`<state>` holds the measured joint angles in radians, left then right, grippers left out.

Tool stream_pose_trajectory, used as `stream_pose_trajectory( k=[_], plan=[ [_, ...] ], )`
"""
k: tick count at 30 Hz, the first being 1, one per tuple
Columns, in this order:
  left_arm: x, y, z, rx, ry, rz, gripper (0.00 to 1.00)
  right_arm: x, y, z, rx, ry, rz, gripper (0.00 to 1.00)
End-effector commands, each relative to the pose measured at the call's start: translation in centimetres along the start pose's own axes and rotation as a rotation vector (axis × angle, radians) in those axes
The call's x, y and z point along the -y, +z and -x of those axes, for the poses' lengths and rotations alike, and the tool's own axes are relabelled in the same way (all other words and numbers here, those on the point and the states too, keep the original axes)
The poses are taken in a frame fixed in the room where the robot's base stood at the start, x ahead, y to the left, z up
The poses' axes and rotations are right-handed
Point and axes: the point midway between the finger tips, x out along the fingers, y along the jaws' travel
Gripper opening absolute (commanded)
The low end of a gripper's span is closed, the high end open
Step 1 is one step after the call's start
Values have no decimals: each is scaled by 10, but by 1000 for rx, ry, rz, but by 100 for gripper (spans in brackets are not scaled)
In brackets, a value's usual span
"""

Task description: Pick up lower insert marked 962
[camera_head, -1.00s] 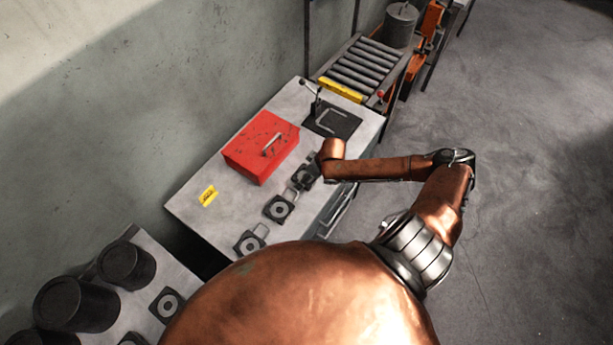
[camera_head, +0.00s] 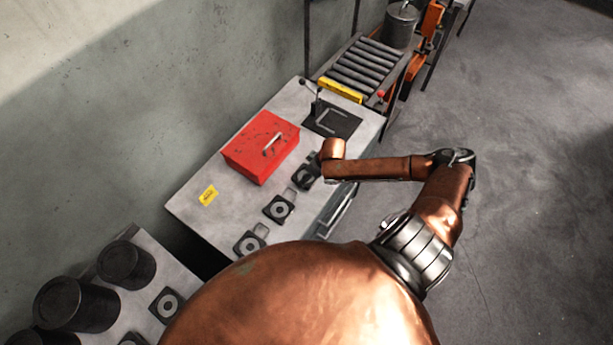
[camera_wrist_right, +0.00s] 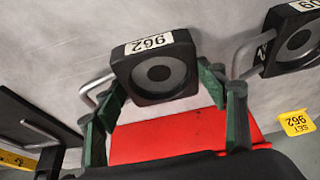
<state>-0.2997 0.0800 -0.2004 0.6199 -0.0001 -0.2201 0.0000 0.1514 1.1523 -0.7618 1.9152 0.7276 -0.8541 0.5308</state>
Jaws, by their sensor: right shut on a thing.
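The lower insert marked 962 (camera_wrist_right: 158,73) is a black square block with a grey ring face, a white label and a wire handle. In the right wrist view it sits between the green-padded fingers of my right gripper (camera_wrist_right: 162,88), which is shut on it. In the head view this insert (camera_head: 306,177) is the farthest of a row on the grey bench, partly hidden by my right arm. I cannot tell whether the insert is clear of the bench. My left gripper is not in view.
A red box (camera_head: 260,147) stands beside the row on the bench (camera_head: 185,208). Two similar inserts (camera_head: 279,209) (camera_head: 249,244) lie nearer. A yellow tag reading SET 962 (camera_wrist_right: 297,122) lies on the bench. A black plate with a handle (camera_head: 332,120) and a roller conveyor (camera_head: 362,68) are beyond.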

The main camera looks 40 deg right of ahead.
Motion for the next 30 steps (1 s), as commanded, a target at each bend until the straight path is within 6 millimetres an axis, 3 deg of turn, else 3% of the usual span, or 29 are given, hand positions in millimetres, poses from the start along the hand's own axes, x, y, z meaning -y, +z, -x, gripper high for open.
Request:
stream_pose_trajectory(
  k=[4,17,22,30],
  plan=[
    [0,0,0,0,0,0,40,0,0,0,1,0,0,7],
    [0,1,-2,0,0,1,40,-1,-8,11,-9,1,3,7],
    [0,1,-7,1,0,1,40,-1,-17,31,-10,2,4,7],
    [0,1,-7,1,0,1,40,-5,4,88,-3,7,7,7]
  ],
)
